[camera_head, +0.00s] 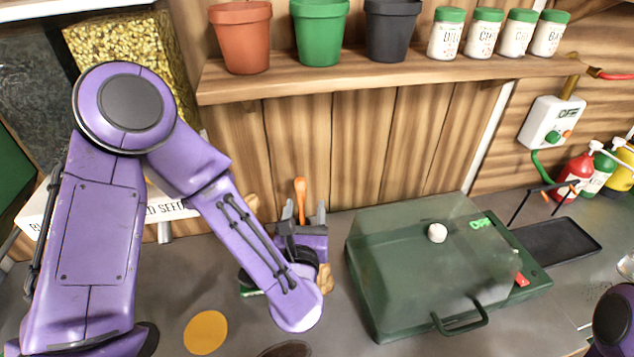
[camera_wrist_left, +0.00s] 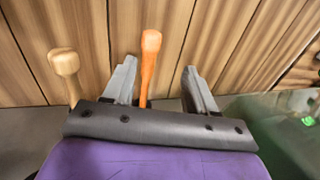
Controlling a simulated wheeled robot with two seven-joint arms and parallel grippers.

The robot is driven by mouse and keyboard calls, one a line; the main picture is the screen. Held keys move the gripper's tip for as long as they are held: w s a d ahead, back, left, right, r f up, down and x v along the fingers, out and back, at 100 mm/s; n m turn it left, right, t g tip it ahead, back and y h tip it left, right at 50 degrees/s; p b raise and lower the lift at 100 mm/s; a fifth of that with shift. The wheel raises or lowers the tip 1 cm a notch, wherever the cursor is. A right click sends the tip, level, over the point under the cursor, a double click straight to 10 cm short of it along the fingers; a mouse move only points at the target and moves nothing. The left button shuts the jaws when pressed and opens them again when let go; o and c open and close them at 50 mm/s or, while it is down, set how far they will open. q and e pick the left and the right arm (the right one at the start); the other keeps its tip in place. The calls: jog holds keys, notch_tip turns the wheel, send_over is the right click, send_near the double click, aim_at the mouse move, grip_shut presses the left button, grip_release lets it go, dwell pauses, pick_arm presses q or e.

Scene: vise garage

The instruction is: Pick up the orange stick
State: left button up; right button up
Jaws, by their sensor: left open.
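The orange stick (camera_head: 300,194) stands upright near the wooden back wall in the head view, with a rounded top. In the left wrist view the orange stick (camera_wrist_left: 149,65) rises between the two grey fingers, closer to the left finger. My left gripper (camera_head: 301,212) is open around it, with a gap visible on the right side. In the left wrist view my left gripper (camera_wrist_left: 160,80) shows both fingers apart. The stick's lower part is hidden behind the gripper body. My right gripper is not in view; only a piece of my right arm shows at the lower right.
A pale wooden stick (camera_wrist_left: 66,70) stands left of the left gripper. A green lidded box (camera_head: 415,270) stands to the right on the counter. A shelf (camera_head: 390,77) with pots and jars hangs above. An orange disc (camera_head: 205,332) lies on the counter in front.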

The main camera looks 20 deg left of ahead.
aim_at(297, 186)
pick_arm(q)
jog(key=w+a+r+p, duration=0.2)
jog(key=a+p, duration=0.1)
jog(key=shift+w+r, duration=0.1)
jog(key=shift+w, duration=0.2)
jog(key=shift+p+x, duration=1)
jog(key=shift+x, duration=0.15)
jog(key=w, duration=0.1)
jog(key=w+f, duration=0.1)
jog(key=w+a+f, duration=0.1)
jog(key=shift+w, duration=0.3)
jog(key=shift+s+d+r, duration=0.1)
jog(key=shift+s+r, duration=0.1)
jog(key=shift+s, duration=0.1)
jog(key=shift+s+r, duration=0.1)
jog(key=shift+s, duration=0.1)
jog(key=shift+c, duration=1)
jog(key=c, duration=0.5)
jog(key=shift+w, duration=0.1)
grip_shut()
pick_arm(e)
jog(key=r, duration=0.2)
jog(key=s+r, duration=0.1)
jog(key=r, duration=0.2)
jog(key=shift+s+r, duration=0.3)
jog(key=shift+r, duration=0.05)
